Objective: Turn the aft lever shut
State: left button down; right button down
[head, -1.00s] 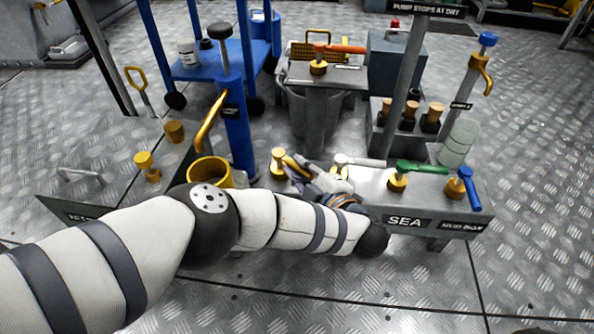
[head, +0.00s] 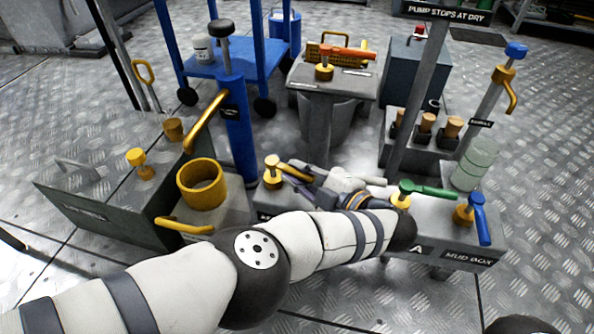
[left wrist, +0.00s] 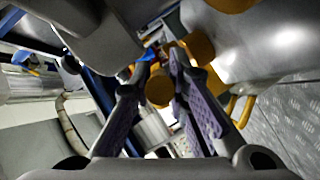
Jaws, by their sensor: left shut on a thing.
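The valve bench (head: 425,238) carries a row of levers. At its left end is a yellow lever (head: 293,171) on a yellow post; the label below it is mostly covered by my arm, so I cannot read whether it says aft. My left gripper (head: 302,183) is shut on this yellow lever, whose handle points right in the head view. In the left wrist view the purple-padded fingers (left wrist: 160,85) stand either side of a yellow round part (left wrist: 159,90). My right gripper is not in view.
Beside it are a white lever (head: 365,180), a green lever (head: 428,190) and a blue lever (head: 479,215). A yellow cup-like ring (head: 201,184) and a blue post (head: 236,130) stand left of the bench. A lever stand (head: 335,85) is behind.

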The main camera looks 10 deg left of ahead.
pick_arm(q)
jog(key=c, duration=1.6)
grip_release()
jog(key=shift+o, duration=0.2)
notch_tip(320, 180, up, 10)
jog(key=shift+r, duration=0.1)
